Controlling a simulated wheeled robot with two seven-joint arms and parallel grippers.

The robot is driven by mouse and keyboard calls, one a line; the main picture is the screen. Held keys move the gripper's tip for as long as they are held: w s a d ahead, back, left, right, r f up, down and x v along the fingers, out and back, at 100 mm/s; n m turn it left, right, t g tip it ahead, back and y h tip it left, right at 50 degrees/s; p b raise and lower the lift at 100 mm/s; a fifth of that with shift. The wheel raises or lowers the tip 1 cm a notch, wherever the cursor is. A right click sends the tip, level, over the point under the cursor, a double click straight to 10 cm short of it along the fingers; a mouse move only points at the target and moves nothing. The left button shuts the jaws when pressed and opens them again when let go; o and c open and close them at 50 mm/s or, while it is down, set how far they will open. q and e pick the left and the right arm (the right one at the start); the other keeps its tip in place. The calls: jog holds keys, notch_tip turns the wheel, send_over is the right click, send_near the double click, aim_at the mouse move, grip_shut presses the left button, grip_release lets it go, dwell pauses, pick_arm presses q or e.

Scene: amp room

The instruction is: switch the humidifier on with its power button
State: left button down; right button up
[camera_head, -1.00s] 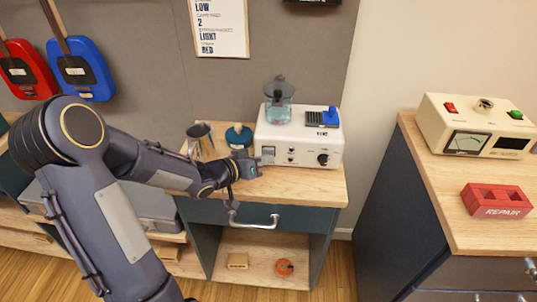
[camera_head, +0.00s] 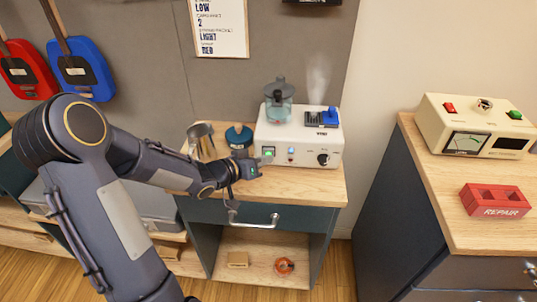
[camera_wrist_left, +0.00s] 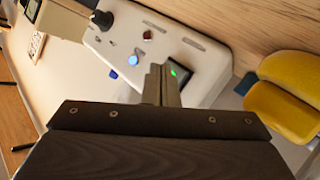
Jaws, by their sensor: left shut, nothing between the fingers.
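The humidifier (camera_head: 296,150) is a white box on the wooden cabinet top, with a clear tank (camera_head: 279,100) and a blue part on top. Its front has a green-lit power button (camera_head: 268,153), a blue light (camera_head: 291,151) and a black knob (camera_head: 323,159). Pale mist rises above its right side. My left gripper (camera_head: 256,164) is shut and empty, its tips at the front panel by the green-lit button. In the left wrist view the shut fingers (camera_wrist_left: 163,84) end beside the green light (camera_wrist_left: 173,72); I cannot tell whether they touch. My right gripper is not in view.
A metal pitcher (camera_head: 201,141) and a dark blue bottle (camera_head: 239,137) stand left of the humidifier, close to my left wrist. A drawer handle (camera_head: 254,218) sticks out below. A second cabinet at right holds a meter box (camera_head: 477,126) and a red block (camera_head: 495,200).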

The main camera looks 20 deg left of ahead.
pick_arm(q)
jog(key=shift+s+d+b, duration=0.1)
jog(key=shift+s+d, duration=0.2)
jog(key=shift+s, duration=0.65)
jog(key=shift+s+d+b, duration=0.1)
jog(key=shift+s+d, duration=0.25)
jog(key=shift+s, duration=0.65)
jog(key=shift+s+d+b, duration=0.1)
jog(key=shift+s+d, duration=0.2)
jog(key=shift+s, duration=0.65)
jog(key=shift+a+r, duration=0.2)
jog(key=shift+r, duration=0.05)
jog(key=s+a+r+n+g+y+p, duration=0.2)
jog(key=s+a+r+g+y+p, duration=0.15)
jog(key=s+r+y, duration=0.3)
jog(key=s+d+r+g+h, duration=0.1)
jog(key=s+d+g+h, duration=0.1)
jog(key=s, duration=0.6)
jog(key=s+d+r+g+h+p, duration=0.1)
jog(key=s+d+r+g+h, duration=0.1)
jog(key=s+d, duration=0.3)
jog(key=s, duration=0.3)
jog(key=shift+s+m, duration=0.35)
jog(key=shift+m, duration=0.05)
